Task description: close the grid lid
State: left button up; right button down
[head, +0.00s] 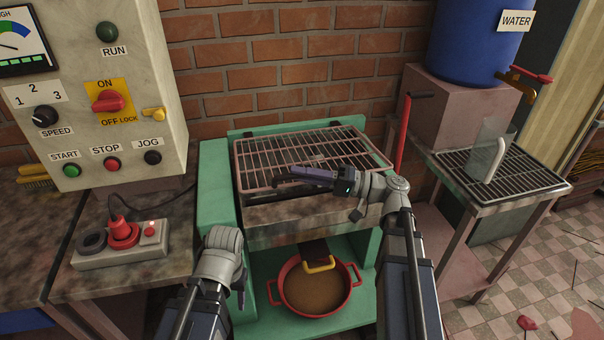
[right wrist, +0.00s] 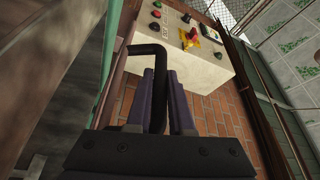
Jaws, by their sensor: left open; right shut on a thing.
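The grid lid (head: 300,150) is a barred metal frame over the top of the green machine (head: 215,185). It looks close to level; I cannot tell whether its front edge rests on the hopper rim or sits a little above it. My right gripper (head: 287,177) is at the lid's front left and is shut on a black bent handle. In the right wrist view this handle (right wrist: 158,65) stands between the purple fingers (right wrist: 165,100). My left gripper (head: 239,285) hangs low in front of the machine, apart from the lid, open, its fingers mostly hidden.
A red pot (head: 317,289) stands on the lower green shelf. A control panel (head: 95,85) and a grey socket block (head: 120,245) are at left. A red lever (head: 403,135) rises right of the machine. A clear jug (head: 490,150) stands on a grate beneath the blue water barrel (head: 475,40).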

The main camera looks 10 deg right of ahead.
jog(key=shift+f, duration=0.2)
dwell(0.3)
jog(key=c, duration=0.8)
grip_release()
jog(key=shift+b+v, duration=0.6)
jog(key=shift+v, duration=3.4)
jog(key=b+v, duration=0.1)
jog(key=v, duration=0.7)
jog(key=shift+d+f+b, duration=0.35)
jog(key=shift+d+f, duration=0.05)
